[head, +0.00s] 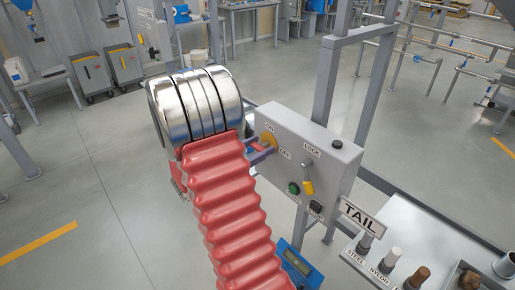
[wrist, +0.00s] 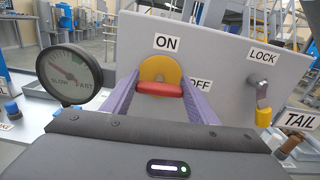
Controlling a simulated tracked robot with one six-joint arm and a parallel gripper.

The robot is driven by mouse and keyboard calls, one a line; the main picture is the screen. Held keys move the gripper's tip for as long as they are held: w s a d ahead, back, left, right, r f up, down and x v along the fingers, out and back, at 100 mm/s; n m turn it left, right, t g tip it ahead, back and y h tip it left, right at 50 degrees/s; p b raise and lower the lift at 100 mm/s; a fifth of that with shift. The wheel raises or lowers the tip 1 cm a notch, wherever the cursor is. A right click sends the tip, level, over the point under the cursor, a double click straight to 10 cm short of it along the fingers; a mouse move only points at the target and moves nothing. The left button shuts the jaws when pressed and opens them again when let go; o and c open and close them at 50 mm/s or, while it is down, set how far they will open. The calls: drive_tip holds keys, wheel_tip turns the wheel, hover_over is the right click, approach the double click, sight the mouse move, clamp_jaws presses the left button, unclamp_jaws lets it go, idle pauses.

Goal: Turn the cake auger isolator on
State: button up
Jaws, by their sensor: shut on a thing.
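The isolator is a yellow disc with a red handle on a grey panel (head: 325,150). In the wrist view, the yellow disc (wrist: 160,69) sits below the ON label (wrist: 166,43), with the OFF label (wrist: 200,84) to its right. The red handle (wrist: 160,89) lies roughly level across the picture. My gripper (wrist: 166,92) is shut on the red handle, one purple finger at each end. In the head view, my gripper (head: 262,150) reaches the panel's left side, and my arm partly hides the handle.
A yellow lever (head: 307,186) under the LOCK label hangs at the panel's right, with a green button (head: 294,188) below left. A dial gauge (wrist: 69,74) reading SLOW to FAST is left of my gripper.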

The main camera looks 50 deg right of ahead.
drive_tip(key=n, duration=0.4)
drive_tip(key=shift+w+d+n, duration=0.1)
drive_tip(key=shift+w+n, duration=0.1)
drive_tip(key=shift+n, duration=0.1)
drive_tip(key=n, duration=0.4)
drive_tip(key=shift+w+n, duration=0.1)
drive_tip(key=shift+n, duration=0.2)
drive_tip(key=n, duration=0.4)
drive_tip(key=shift+w+f, duration=0.1)
drive_tip(key=shift+f, duration=0.05)
drive_tip(key=shift+f+n, duration=0.15)
drive_tip(key=shift+n, duration=2.05)
drive_tip(key=o, duration=1)
drive_tip(key=shift+o, duration=0.2)
